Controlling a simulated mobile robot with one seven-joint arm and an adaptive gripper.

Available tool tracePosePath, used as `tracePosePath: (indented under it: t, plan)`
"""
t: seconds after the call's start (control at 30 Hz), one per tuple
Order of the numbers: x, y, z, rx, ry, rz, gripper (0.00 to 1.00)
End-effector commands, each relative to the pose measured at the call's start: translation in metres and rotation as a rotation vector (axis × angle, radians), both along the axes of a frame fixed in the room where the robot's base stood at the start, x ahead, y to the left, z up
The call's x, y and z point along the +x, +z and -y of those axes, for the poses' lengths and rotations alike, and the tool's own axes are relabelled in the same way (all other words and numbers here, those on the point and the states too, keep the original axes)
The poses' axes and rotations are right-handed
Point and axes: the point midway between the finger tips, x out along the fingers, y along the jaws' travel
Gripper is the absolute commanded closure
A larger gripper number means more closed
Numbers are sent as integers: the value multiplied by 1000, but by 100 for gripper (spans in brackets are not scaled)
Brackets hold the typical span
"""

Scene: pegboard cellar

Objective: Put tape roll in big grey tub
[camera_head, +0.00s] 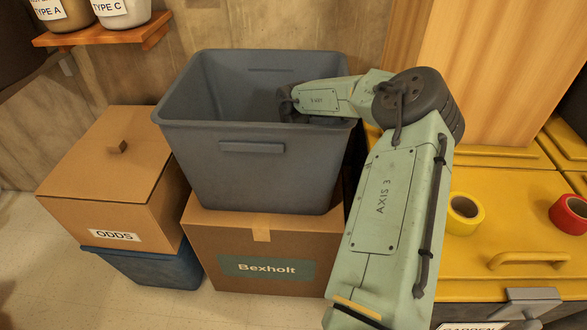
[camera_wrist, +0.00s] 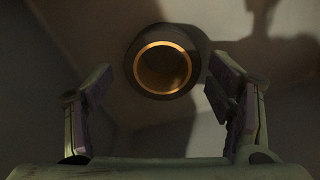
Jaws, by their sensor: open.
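The big grey tub (camera_head: 240,170) stands upright and open-topped on a cardboard box. My arm reaches over its right rim, and my gripper (camera_head: 289,106) is inside the tub opening, mostly hidden behind my wrist. In the wrist view my gripper (camera_wrist: 160,74) has its two fingers spread wide apart with nothing between them. A dark tape roll (camera_wrist: 168,34) with a light orange core edge lies beyond the fingertips, against the pale inside surfaces of what looks like the tub. It is apart from both fingers. The head view does not show this roll.
A yellow tape roll (camera_head: 462,214) and a red tape roll (camera_head: 570,214) rest on the yellow surface (camera_head: 480,245) at right. The Bexholt box (camera_head: 265,255) supports the tub. The ODDS box (camera_head: 110,165) sits on a blue bin (camera_head: 150,268). A wooden shelf (camera_head: 105,36) holds pots.

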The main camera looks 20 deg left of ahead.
Motion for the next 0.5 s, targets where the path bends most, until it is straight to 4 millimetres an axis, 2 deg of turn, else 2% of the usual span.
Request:
tracePosePath:
  t: [0.33, 0.5]
  plan:
    - [0, 3, 0, 0, 0, 1, 22]
    - [1, 23, 0, 1, 0, 3, 22]
